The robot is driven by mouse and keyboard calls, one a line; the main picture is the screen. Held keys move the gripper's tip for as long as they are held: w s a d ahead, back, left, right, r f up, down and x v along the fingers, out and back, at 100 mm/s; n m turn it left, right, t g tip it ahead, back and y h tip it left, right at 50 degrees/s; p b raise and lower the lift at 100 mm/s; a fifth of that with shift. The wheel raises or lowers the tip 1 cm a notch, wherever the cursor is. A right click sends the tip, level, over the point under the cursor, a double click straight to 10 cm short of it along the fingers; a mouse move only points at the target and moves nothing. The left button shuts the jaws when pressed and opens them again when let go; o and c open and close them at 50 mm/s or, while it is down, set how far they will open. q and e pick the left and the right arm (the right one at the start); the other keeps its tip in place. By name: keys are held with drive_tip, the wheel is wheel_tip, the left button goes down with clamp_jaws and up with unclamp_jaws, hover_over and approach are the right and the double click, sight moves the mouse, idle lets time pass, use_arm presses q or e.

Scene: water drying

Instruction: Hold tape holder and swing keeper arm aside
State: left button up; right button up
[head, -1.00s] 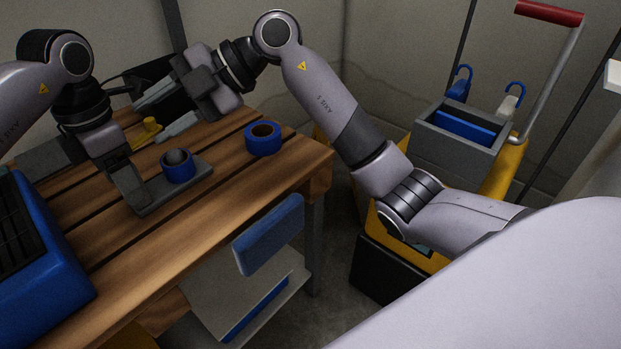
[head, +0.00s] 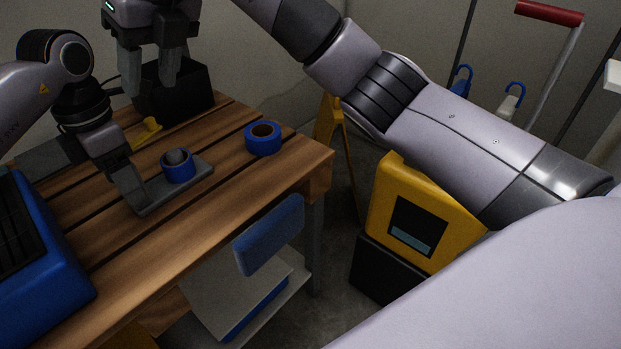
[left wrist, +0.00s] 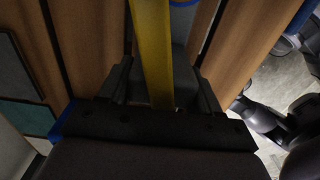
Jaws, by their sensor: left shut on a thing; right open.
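The grey tape holder (head: 196,184) lies on the wooden workbench with a blue tape roll (head: 178,172) around its grey post. My left gripper (head: 130,190) is shut on the holder's near-left end. A yellow keeper arm (head: 146,132) with a round knob shows behind the gripper, left of the roll; its other end is hidden in the head view. In the left wrist view a yellow bar (left wrist: 152,50), apparently the keeper arm, runs lengthwise between the finger sides (left wrist: 160,95). My right gripper (head: 150,82) is open and empty, pointing down above the back of the bench.
A loose blue tape roll (head: 263,139) lies right of the holder. A black box (head: 180,92) stands at the bench's back, partly behind my right gripper. A blue bin (head: 45,260) is at the near left. The bench's front right is clear.

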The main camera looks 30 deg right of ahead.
drive_tip(key=s+d+f+n+t+y, duration=0.3)
drive_tip(key=d+f+y, duration=0.55)
drive_tip(key=d, duration=0.65)
drive_tip(key=shift+s+d+r+t, duration=0.6)
drive_tip(key=shift+s+d+t, duration=0.5)
drive_tip(key=shift+s, duration=4.1)
drive_tip(key=w+d+f+m+t+h, duration=0.1)
drive_tip(key=f+m, duration=0.4)
drive_tip(key=m, duration=0.5)
drive_tip(key=d+f+m+t+h, duration=0.2)
drive_tip(key=f+m+t+h, duration=0.2)
drive_tip(key=m, duration=0.7)
drive_tip(key=w+d+f+m+t+h, duration=0.1)
drive_tip(key=f+m, duration=0.4)
drive_tip(key=m, duration=0.6)
drive_tip(key=shift+w+d+f+t+h, duration=0.15)
drive_tip(key=shift+d+f+t+h, duration=0.1)
drive_tip(key=shift+t+h, duration=0.3)
drive_tip(key=shift+w+d+f+t+h, duration=0.15)
drive_tip(key=shift+d+t+h, duration=0.1)
drive_tip(key=shift+t+h, duration=0.25)
